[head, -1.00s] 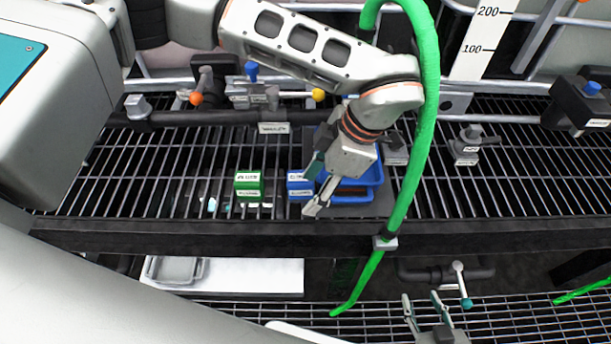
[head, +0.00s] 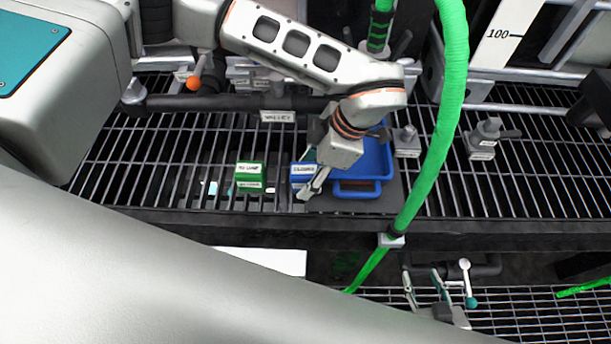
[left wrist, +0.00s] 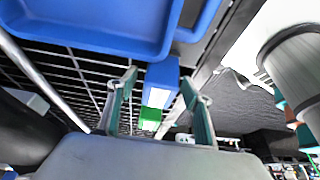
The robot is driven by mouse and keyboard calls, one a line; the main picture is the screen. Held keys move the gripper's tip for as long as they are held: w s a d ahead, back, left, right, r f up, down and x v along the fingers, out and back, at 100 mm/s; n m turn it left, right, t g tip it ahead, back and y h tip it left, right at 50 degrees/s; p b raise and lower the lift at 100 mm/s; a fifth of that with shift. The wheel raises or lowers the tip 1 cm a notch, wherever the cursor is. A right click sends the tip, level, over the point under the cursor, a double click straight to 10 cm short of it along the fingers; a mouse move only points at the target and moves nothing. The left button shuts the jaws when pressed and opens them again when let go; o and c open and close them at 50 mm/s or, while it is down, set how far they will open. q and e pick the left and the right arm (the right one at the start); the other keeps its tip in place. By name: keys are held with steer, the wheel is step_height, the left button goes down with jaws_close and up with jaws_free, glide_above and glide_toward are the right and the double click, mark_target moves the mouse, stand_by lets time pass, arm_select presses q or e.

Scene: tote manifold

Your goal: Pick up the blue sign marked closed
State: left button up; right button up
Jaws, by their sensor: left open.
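The blue sign (head: 302,170) is a small block with a white label that seems to read "closed". It stands on the black grating, between a green sign (head: 249,172) and a blue tray (head: 375,160). My left gripper (head: 312,183) is open at its right side and partly covers it in the head view. In the left wrist view the blue sign (left wrist: 162,78) lies ahead, between the spread fingers (left wrist: 158,100). Contact cannot be told. The green sign (left wrist: 150,117) shows beyond it. My right gripper (head: 424,289) is open and empty, low at the front.
A green hose (head: 440,135) hangs down to the right of the blue tray. A dark pipe with a label (head: 278,116) runs behind the signs. The shelf's front beam (head: 250,224) lies in front.

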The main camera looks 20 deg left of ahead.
arm_select(q)
steer(key=shift+a+f, duration=0.25)
steer(key=shift+f, duration=0.4)
steer(key=c, duration=1.2)
steer(key=shift+r, duration=0.1)
steer(key=shift+c, duration=0.2)
